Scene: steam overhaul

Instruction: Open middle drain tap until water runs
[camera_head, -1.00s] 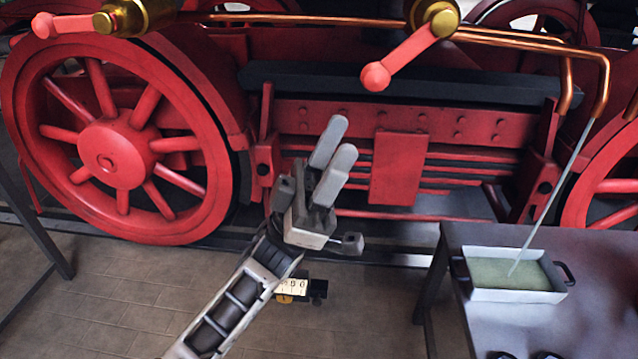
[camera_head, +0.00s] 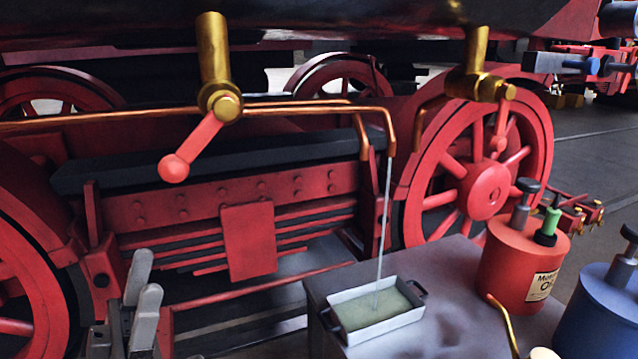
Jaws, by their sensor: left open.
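The middle drain tap (camera_head: 220,102) is a brass valve under the dark boiler body. Its red lever (camera_head: 190,150) slants down to the left and ends in a round knob. A copper pipe (camera_head: 300,110) runs right from beside the tap. A thin pale stream (camera_head: 384,220) falls from a bent copper outlet into the white tray (camera_head: 345,292), which holds greenish liquid. A second copper outlet (camera_head: 363,145) just left of it shows no stream. My left gripper (camera_head: 145,285) is open and empty at the lower left, below the lever and apart from it. My right gripper is out of view.
Another brass tap (camera_head: 475,82) with a red lever is at the right. The tray stands on a grey table (camera_head: 450,330) with a red oil can (camera_head: 515,265) and a blue can (camera_head: 600,310). Red wheels (camera_head: 480,185) flank the red frame.

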